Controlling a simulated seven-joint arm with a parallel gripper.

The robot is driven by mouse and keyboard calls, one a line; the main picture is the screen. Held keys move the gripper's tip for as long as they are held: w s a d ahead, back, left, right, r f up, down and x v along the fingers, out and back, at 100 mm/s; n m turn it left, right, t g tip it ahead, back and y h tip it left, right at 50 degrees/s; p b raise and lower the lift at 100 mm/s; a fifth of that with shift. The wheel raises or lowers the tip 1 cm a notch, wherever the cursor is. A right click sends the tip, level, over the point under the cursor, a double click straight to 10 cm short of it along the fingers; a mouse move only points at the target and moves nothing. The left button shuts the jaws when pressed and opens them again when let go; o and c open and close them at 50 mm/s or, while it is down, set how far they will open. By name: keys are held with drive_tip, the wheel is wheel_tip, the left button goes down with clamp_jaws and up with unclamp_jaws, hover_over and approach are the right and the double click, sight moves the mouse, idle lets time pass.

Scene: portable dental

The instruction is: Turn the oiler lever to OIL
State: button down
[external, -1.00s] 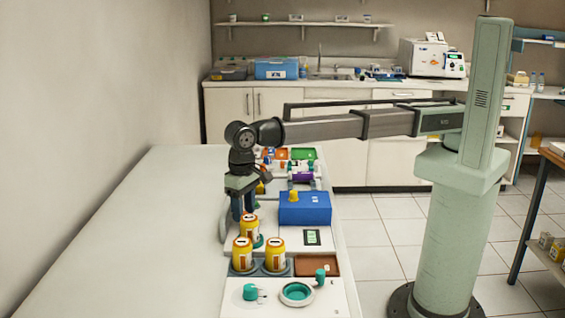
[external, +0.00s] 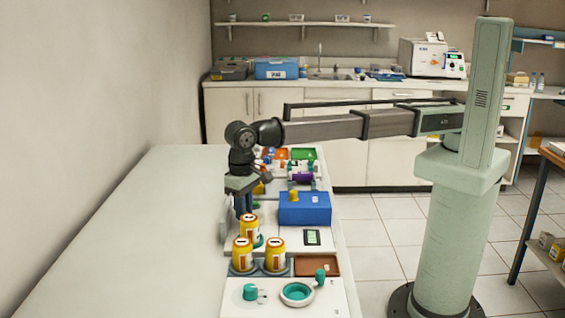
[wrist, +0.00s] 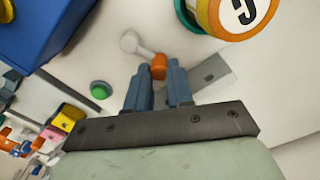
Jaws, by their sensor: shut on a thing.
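The oiler lever (wrist: 146,53) shows in the wrist view as a short pale arm with a round pale hub at its upper left and an orange knob (wrist: 158,68) at its other end. My gripper (wrist: 160,72) has its two blue fingers on either side of the orange knob and is shut on it. In the external view my gripper (external: 244,208) points down over the white panel, behind the yellow cans. The lever is hidden there. No OIL marking is readable in either view.
A blue box (external: 305,208) with a yellow knob stands right of my gripper. Several yellow cans (external: 275,255) stand close in front. A green button (wrist: 99,90) is left of the fingers in the wrist view. The table's left side (external: 150,240) is bare.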

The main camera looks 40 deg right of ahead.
drive_tip(key=n, duration=0.1)
drive_tip(key=s+n, duration=0.1)
drive_tip(key=n, duration=0.1)
drive_tip(key=shift+s+a, duration=0.1)
drive_tip(key=shift+a, duration=0.15)
drive_tip(key=shift+s+n, duration=0.4)
drive_tip(key=shift+n, duration=0.65)
drive_tip(key=shift+s+n, duration=0.35)
drive_tip(key=shift+n, duration=0.7)
drive_tip(key=c, duration=1)
unclamp_jaws()
wheel_tip(320, 180, up, 14)
